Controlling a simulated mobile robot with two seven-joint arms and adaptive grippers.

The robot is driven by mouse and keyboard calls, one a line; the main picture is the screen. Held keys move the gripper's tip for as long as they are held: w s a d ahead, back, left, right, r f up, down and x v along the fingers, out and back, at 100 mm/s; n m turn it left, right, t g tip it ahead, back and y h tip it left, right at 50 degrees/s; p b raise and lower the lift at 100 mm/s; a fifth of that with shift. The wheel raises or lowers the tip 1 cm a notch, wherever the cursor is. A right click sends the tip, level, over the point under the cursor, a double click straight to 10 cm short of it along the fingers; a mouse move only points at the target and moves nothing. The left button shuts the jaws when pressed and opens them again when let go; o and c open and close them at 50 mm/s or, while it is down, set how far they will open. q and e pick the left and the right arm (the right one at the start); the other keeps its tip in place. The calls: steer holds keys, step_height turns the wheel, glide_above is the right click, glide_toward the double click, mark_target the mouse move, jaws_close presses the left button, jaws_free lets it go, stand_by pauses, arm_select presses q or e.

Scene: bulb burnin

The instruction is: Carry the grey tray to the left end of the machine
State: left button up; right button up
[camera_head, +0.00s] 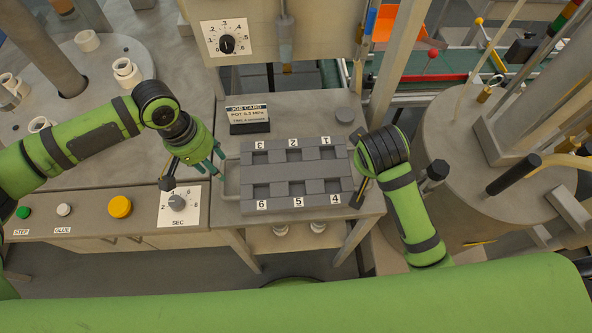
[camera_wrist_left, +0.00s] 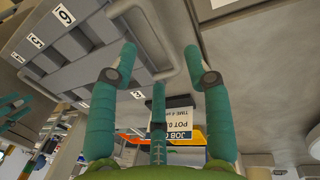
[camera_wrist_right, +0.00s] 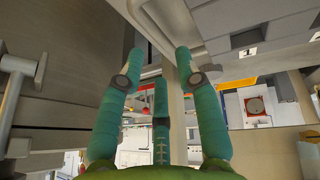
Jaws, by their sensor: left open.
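The grey tray (camera_head: 297,171) lies flat on the machine's bench, with two rows of square pockets labelled 1 to 6. Its left handle (camera_head: 230,180) is a loop on the left side. My left gripper (camera_head: 219,164) is open right beside that handle. In the left wrist view the tray (camera_wrist_left: 82,68) is at upper left, and its handle lies between the spread fingers (camera_wrist_left: 160,52). My right arm reaches to the tray's right end and hides that handle in the head view. In the right wrist view my right gripper (camera_wrist_right: 159,55) has spread fingers by the tray's edge (camera_wrist_right: 222,44).
A SEC dial (camera_head: 178,204) and a yellow button (camera_head: 120,207) are at front left. A round drum-like stand (camera_head: 460,180) stands right.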

arm_select(q)
steer(key=f, duration=0.3)
steer(key=d+f, duration=0.1)
steer(key=f, duration=0.2)
arm_select(e)
steer(key=x, duration=0.6)
arm_select(q)
steer(key=c, duration=0.4)
arm_select(e)
steer(key=c, duration=0.4)
arm_select(q)
jaws_close()
arm_select(e)
jaws_close()
arm_select(q)
steer(key=shift+r, duration=0.1)
arm_select(e)
steer(key=shift+r, duration=0.1)
